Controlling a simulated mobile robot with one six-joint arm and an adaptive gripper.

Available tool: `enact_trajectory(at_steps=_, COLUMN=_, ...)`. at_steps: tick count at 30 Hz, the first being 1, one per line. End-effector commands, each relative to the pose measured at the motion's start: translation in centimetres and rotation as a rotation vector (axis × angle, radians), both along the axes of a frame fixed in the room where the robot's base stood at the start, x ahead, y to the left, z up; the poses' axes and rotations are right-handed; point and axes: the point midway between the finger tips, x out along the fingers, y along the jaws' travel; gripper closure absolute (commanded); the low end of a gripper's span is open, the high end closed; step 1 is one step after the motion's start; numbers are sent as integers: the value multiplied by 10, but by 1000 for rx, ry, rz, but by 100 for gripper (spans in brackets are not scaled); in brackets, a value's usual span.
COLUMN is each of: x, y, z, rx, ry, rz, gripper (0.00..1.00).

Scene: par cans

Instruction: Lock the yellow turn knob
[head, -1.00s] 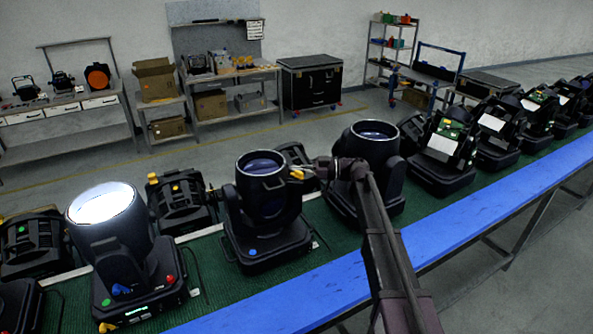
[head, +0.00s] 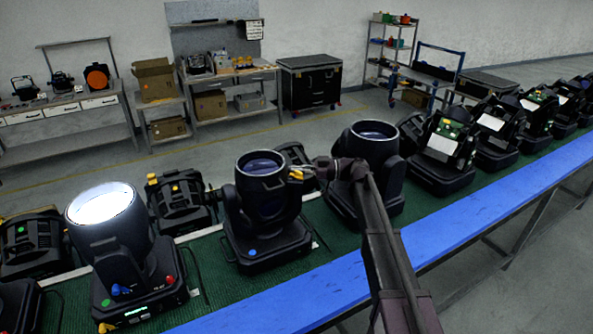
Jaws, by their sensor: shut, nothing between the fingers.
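A black moving-head light (head: 262,205) stands upright on the green belt, its round lens facing up. A small yellow knob (head: 296,173) shows at the right side of its head. My gripper (head: 306,171) is shut, with its tips at or right beside this knob; I cannot tell whether they touch it. The gripper partly hides the knob, so its turn position cannot be read.
Another black light (head: 375,150) stands close behind my gripper, at its right. More lights line the green belt (head: 205,255) on both sides. A blue rail (head: 480,215) runs along the belt's near edge. Benches and a black case (head: 310,85) stand far back.

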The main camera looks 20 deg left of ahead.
Motion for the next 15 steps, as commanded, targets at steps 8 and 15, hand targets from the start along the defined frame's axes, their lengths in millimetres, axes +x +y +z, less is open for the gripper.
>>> enact_trajectory(at_steps=8, x=5, y=-18, z=0, rx=0, ry=0, rz=-2, gripper=100)
enact_trajectory(at_steps=15, x=14, y=-47, z=0, rx=0, ry=0, rz=-1, gripper=100)
